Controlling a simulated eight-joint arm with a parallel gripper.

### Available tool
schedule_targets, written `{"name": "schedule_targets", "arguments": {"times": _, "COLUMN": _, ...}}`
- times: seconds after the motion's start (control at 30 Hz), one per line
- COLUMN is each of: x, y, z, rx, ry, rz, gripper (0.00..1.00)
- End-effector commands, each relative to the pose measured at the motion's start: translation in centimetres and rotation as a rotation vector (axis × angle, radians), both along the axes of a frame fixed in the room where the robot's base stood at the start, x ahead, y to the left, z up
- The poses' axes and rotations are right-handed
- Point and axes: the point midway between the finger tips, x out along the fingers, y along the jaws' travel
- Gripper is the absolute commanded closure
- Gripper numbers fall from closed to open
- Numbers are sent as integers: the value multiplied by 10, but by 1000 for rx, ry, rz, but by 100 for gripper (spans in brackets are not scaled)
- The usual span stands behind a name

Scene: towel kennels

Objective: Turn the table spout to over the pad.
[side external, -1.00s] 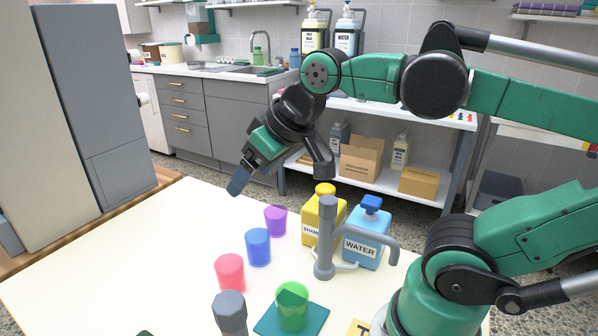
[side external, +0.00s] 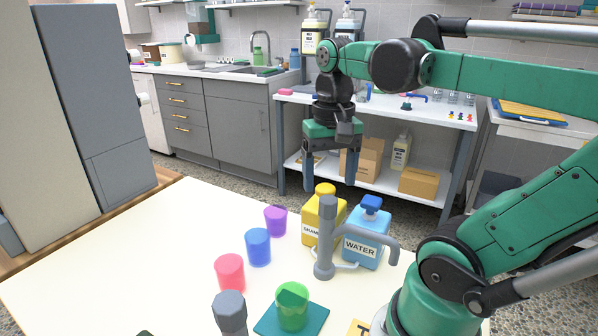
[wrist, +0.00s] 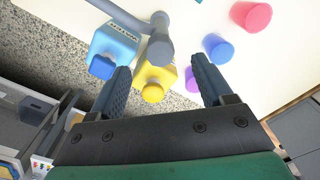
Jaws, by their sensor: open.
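The grey table spout (side external: 326,240) stands upright on the cream table, its curved arm (side external: 380,238) pointing right, in front of the blue water bottle. It also shows in the wrist view (wrist: 158,45), its top toward the camera. The teal pad (side external: 314,319) lies at the front of the table, with a green cup (side external: 292,306) on it. The spout arm is not over the pad. My gripper (side external: 330,182) is open and empty, pointing down above and behind the spout and bottles. In the wrist view its fingers (wrist: 162,72) frame the yellow bottle, without visible contact.
The yellow shampoo bottle (side external: 322,218) and blue water bottle (side external: 367,236) stand close behind the spout. Purple (side external: 275,221), blue (side external: 258,247) and pink (side external: 230,272) cups stand to its left. A grey post (side external: 230,314) rises at the front. The table's left side is clear.

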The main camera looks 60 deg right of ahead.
Motion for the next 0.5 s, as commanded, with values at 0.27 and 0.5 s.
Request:
{"name": "schedule_targets", "arguments": {"times": 0.27, "x": 0, "y": 0, "z": -34, "rx": -1, "ry": -2, "rz": 2, "gripper": 27}}
{"name": "schedule_targets", "arguments": {"times": 0.5, "x": 0, "y": 0, "z": -48, "rx": -1, "ry": -2, "rz": 2, "gripper": 27}}
